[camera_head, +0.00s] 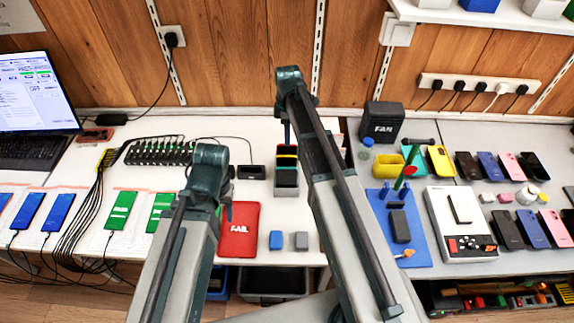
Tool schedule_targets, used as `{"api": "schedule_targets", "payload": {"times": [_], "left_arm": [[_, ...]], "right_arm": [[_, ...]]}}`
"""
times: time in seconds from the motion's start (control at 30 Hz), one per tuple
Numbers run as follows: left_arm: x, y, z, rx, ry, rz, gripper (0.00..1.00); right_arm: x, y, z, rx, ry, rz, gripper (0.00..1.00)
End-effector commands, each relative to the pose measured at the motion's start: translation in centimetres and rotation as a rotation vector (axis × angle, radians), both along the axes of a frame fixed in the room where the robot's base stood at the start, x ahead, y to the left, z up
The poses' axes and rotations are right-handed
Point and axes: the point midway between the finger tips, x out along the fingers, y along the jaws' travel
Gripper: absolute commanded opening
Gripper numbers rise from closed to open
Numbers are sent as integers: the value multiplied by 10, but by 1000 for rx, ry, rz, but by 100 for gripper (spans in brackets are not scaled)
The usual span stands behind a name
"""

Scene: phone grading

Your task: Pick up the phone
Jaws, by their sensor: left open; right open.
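Several phones lie about. Green-screen phones (121,210) and blue-screen phones (60,212) lie cabled on the left of the bench. I cannot tell which phone is meant. My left gripper (227,211) hangs near the red FAIL pad (240,230), mostly hidden behind its arm. My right gripper (286,132) hangs above the sorting bin (287,178). Both are open and no held phone shows.
A laptop (38,90) stands at the far left, with a black charging hub (162,152) beside it. More phones (508,228) lie in rows at the right. A black FAN box (383,123) stands at the back. Cables (75,215) run over the left bench.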

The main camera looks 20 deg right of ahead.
Motion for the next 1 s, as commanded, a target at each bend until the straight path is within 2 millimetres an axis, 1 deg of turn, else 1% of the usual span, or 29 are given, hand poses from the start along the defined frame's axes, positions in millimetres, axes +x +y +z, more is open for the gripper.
{"api": "schedule_targets", "payload": {"times": [0.03,0.1,0.37,0.47,0.57,0.83,0.9,1.0], "left_arm": [[0,0,-13,0,0,0,49],[0,0,-19,0,0,0,49],[0,0,-20,0,0,0,49],[0,0,-24,0,0,0,49],[0,0,-33,0,0,0,49],[0,0,-67,0,0,0,49],[0,0,-71,0,0,0,49],[0,0,-73,0,0,0,49]], "right_arm": [[0,0,-13,0,0,0,50],[0,0,-19,0,0,0,50],[0,0,-20,0,0,0,50],[0,0,-25,0,0,0,50],[0,1,-33,0,0,0,50],[-1,2,-67,0,0,0,50],[-1,2,-72,0,0,0,50],[-1,2,-73,0,0,0,50]]}}
